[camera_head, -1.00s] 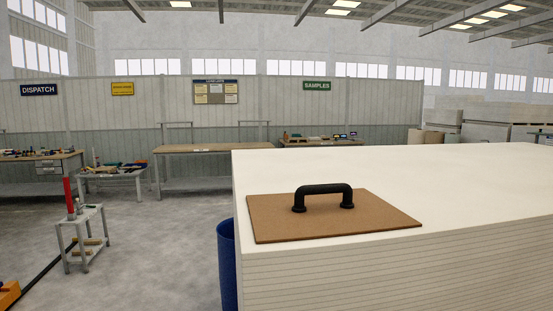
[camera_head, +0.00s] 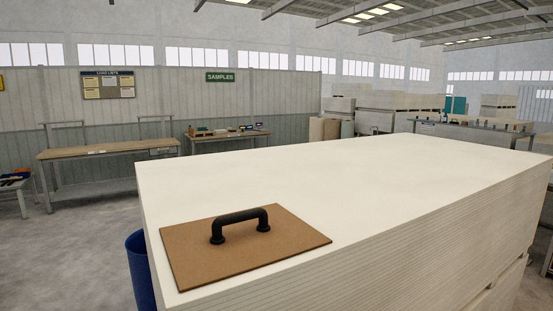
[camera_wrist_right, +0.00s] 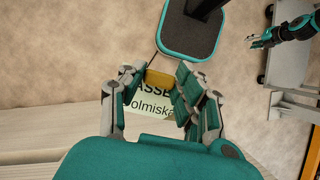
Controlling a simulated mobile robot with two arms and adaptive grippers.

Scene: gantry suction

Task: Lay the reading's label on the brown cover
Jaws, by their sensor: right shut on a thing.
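The brown cover (camera_head: 205,251) is a thin flat board with a black handle (camera_head: 240,224). It lies on the near left corner of a stack of white panels (camera_head: 330,180) in the head view. My right gripper (camera_wrist_right: 160,76) shows only in the right wrist view, shut on the label (camera_wrist_right: 148,108) by an ochre piece (camera_wrist_right: 159,78) between its fingertips. The label is pale with dark print, partly hidden by fingers and palm; "ASSE" and "olmiska" are legible. The cover is not recognisable in that view. My left gripper (camera_wrist_right: 262,39) shows small at its upper right; its jaws are unclear.
The cover's handle stands up from its middle, with bare brown surface around it. The panel top beyond is clear. A blue bin (camera_head: 140,270) stands left of the stack. A wooden bench (camera_head: 105,149) and a samples table (camera_head: 226,135) stand behind.

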